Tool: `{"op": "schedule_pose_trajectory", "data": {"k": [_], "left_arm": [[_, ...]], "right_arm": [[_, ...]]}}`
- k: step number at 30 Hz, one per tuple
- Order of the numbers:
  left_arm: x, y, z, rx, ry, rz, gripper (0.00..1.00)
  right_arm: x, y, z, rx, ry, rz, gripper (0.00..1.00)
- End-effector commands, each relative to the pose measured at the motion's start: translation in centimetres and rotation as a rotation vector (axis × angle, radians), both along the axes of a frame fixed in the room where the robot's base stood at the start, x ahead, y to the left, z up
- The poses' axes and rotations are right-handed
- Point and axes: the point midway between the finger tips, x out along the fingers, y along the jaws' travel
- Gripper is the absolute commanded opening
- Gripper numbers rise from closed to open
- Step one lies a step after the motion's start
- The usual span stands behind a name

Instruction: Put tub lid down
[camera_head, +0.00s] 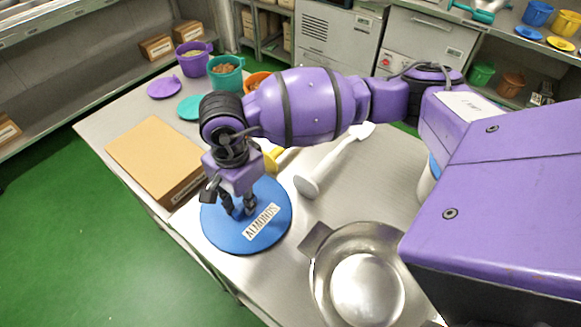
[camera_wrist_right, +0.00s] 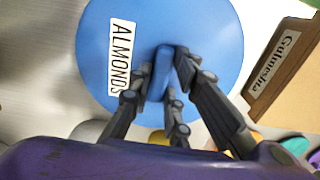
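The tub lid (camera_head: 222,234) is a round blue disc with a white ALMONDS label, at the table's front left edge in the head view. It fills much of the right wrist view (camera_wrist_right: 205,28). My right gripper (camera_head: 238,208) points down at the lid's middle, its dark fingers closed around the raised blue handle (camera_wrist_right: 160,75). I cannot tell whether the lid's underside touches the table. My left gripper is not in view.
A cardboard box (camera_head: 155,155) stands close left of the lid. A steel pan (camera_head: 365,285) and a white-handled tool (camera_head: 330,165) lie right of it. Purple (camera_head: 192,60), teal (camera_head: 226,75) and orange tubs (camera_head: 257,80) stand behind. Bare table (camera_head: 370,195) shows between tool and pan.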

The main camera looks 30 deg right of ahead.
Motion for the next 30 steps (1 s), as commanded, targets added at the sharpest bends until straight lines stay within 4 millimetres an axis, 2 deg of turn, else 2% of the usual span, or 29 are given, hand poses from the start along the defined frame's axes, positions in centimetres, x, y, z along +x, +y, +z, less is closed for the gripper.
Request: {"op": "schedule_pose_trajectory", "data": {"k": [1,3,11,15,19,30], "left_arm": [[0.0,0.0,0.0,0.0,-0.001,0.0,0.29],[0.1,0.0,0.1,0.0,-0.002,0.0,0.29],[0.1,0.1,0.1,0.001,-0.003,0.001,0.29],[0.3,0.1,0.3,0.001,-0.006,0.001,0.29],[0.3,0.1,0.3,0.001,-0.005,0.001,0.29],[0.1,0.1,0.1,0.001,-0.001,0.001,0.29]], "right_arm": [[0.1,0.0,0.2,0.0,-0.003,0.001,0.27],[0.1,0.0,0.2,0.0,-0.004,0.001,0.34],[0.2,0.1,0.3,0.0,-0.004,0.001,0.34],[0.3,0.1,1.1,0.002,-0.008,0.001,0.34],[0.3,0.1,3.2,0.001,-0.009,0.001,0.34],[0.3,0.1,10.7,0.002,-0.008,0.0,0.34]]}}
